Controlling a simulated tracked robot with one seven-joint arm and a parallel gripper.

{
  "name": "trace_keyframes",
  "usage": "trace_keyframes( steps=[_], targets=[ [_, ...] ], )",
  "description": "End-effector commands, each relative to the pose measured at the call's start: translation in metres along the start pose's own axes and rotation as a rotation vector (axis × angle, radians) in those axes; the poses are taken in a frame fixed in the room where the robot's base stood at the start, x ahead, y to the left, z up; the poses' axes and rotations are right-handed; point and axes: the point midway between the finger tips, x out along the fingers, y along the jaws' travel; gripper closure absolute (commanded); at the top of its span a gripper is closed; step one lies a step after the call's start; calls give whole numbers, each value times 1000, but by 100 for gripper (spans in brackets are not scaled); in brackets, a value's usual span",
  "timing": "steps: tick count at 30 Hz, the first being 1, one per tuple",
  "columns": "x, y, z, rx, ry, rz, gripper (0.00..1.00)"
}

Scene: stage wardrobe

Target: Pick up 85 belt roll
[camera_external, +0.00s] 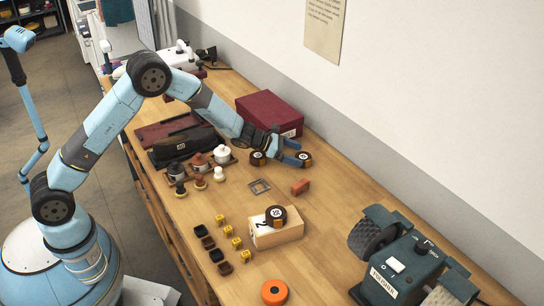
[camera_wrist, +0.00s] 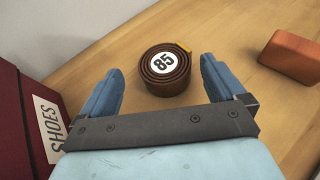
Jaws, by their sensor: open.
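The 85 belt roll (camera_wrist: 166,72) is a dark brown coiled roll with a white disc reading 85. It lies flat on the wooden table in the wrist view. In the external view it appears to be the roll (camera_external: 305,159) near the wall, its number too small to read. My gripper (camera_external: 296,153) is open and low over the table, its two blue fingers on either side of the roll's near part. The fingers are apart from it in the wrist view.
Another roll (camera_external: 258,159) lies beside my gripper; a third (camera_external: 276,212) sits on a wooden block (camera_external: 278,236). A dark red box (camera_external: 270,112), labelled SHOES in the wrist view (camera_wrist: 20,120), stands left. A reddish block (camera_wrist: 292,56) lies right. Bare table separates block and roll.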

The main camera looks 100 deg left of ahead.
Motion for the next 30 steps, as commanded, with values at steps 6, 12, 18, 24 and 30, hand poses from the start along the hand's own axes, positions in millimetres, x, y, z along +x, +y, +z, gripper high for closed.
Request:
trace_keyframes(
  steps=[6,12,18,24,30],
  targets=[
    [16,-3,1,0,1,-1,3],
    [43,-6,2,1,0,-1,3],
    [54,-6,2,1,0,-1,3],
    [54,-6,2,0,1,0,4],
    [54,-6,2,0,1,0,24]
  ],
)
